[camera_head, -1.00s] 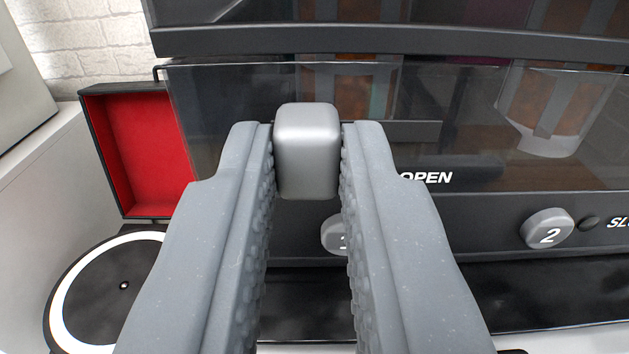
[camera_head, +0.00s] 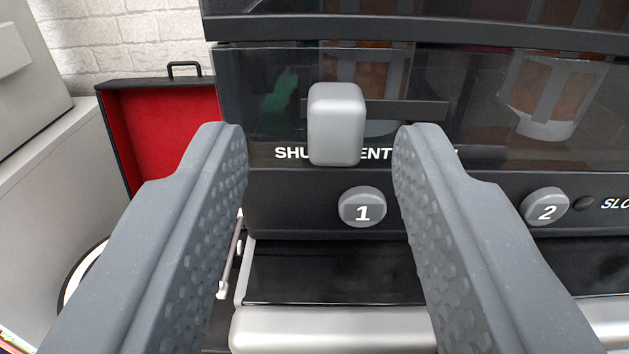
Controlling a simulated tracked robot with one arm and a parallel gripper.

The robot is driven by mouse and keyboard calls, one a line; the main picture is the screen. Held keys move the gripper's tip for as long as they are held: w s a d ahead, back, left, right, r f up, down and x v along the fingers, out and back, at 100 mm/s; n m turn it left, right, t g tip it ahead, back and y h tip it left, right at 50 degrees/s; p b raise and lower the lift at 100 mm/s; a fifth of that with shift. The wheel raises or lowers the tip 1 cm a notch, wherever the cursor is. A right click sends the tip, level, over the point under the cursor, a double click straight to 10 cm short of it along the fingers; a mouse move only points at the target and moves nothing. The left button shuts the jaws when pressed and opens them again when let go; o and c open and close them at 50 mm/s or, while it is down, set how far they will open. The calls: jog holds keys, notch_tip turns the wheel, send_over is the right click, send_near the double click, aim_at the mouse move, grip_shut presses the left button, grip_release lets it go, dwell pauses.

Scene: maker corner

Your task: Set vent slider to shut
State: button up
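The vent slider (camera_head: 336,124) is a light grey rounded knob on the dark front panel (camera_head: 270,212). It sits at the left part of its dark horizontal slot (camera_head: 420,110). Below it is white lettering; "SHU" and "ENT" show, and the knob hides the letters between. The word at the right end is mostly hidden behind the right finger. My gripper (camera_head: 318,150) is open, with its fingers well apart on either side of the knob. A clear gap shows between the knob and each finger.
Round grey buttons marked 1 (camera_head: 362,207) and 2 (camera_head: 545,206) are on the panel below the slider. A silver bar (camera_head: 335,328) runs along the bottom. An open red-lined black case (camera_head: 165,135) stands at the left, before a white brick wall (camera_head: 105,40).

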jog(key=s+a+b, duration=0.1)
jog(key=s+b, duration=0.3)
jog(key=s, duration=0.8)
dwell(0.5)
